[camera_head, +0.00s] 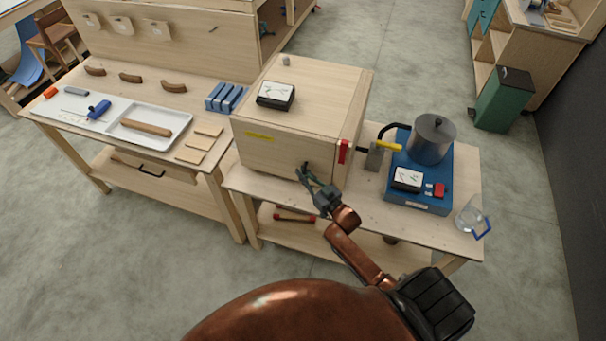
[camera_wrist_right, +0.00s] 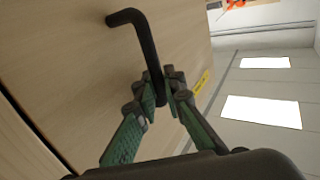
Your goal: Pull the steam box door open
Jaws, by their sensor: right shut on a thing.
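The steam box (camera_head: 280,130) is a pale wooden box on the right workbench, with a yellow label on its front door (camera_head: 268,158). The door looks shut in the head view. My right gripper (camera_head: 304,174) is at the lower right of the door front. In the right wrist view my right gripper (camera_wrist_right: 165,95) is shut on a black bent bar handle (camera_wrist_right: 146,42), which stands out from the wooden door face (camera_wrist_right: 70,60). In the head view the gripper mostly hides the handle. My left gripper is not in view.
A blue unit (camera_head: 420,200) with a metal pot (camera_head: 431,139) stands right of the box, near a glass jug (camera_head: 470,215). A gauge (camera_head: 276,95) sits on the box top. A left bench holds a white tray (camera_head: 180,115). The floor in front is clear.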

